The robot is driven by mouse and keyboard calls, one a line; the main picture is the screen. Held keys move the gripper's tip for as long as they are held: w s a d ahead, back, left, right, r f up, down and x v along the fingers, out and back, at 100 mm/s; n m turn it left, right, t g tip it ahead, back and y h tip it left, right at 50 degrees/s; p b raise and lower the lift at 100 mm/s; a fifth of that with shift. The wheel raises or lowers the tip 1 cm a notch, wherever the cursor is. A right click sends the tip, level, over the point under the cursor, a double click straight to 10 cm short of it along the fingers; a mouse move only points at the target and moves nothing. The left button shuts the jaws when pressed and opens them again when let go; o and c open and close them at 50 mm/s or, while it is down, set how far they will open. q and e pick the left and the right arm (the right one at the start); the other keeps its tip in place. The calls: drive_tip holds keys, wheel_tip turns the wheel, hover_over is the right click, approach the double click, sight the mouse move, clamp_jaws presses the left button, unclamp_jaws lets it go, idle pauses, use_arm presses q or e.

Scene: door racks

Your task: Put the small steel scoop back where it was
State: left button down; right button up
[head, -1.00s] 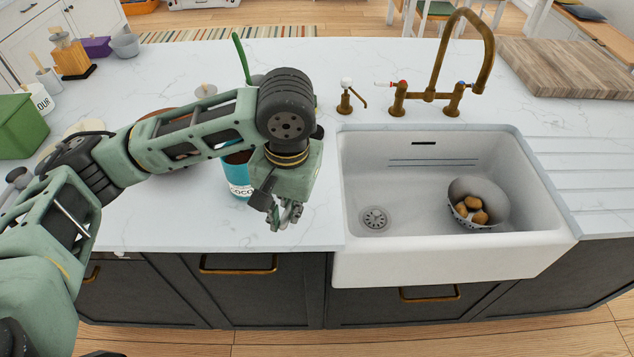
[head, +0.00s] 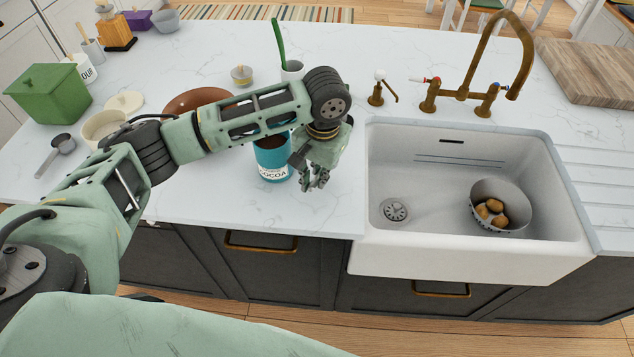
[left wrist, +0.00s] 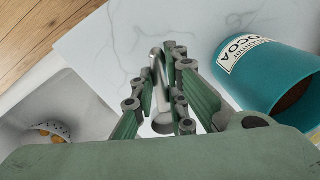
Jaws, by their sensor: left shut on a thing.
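My left gripper (head: 318,182) is over the counter between the cocoa tin and the sink. It is shut on the small steel scoop, whose handle (left wrist: 158,75) and round cup show between the fingers in the left wrist view. In the head view the scoop is hidden by the fingers. The teal cocoa tin (head: 272,166) stands open, with brown powder inside, just left of the gripper; it also shows in the left wrist view (left wrist: 265,68). A larger grey scoop (head: 60,145) lies at the far left of the counter. My right gripper is not in view.
The white sink (head: 420,255) is to the right, with a colander (head: 500,207) of potatoes in it. A brown bowl (head: 190,100), a cream pot (head: 100,128) and a green box (head: 48,95) stand to the left. The counter front by the tin is clear.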

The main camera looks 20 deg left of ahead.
sight(317, 195)
use_arm(q)
wheel_tip(317, 195, down, 4)
drive_tip(key=shift+r+p, duration=0.25)
drive_tip(key=shift+p, duration=0.3)
drive_tip(key=shift+f, duration=0.2)
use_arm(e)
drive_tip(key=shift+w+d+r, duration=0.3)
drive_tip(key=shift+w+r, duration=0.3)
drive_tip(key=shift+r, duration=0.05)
use_arm(q)
drive_tip(key=shift+f, duration=0.15)
drive_tip(key=c, duration=1.8)
unclamp_jaws()
drive_tip(key=shift+o, duration=0.2)
drive_tip(key=shift+r, duration=0.55)
wheel_tip(317, 195, up, 11)
drive_tip(key=b, duration=0.3)
drive_tip(key=shift+s+d+r, duration=0.15)
drive_tip(key=shift+s+d, duration=0.05)
drive_tip(key=shift+d, duration=0.25)
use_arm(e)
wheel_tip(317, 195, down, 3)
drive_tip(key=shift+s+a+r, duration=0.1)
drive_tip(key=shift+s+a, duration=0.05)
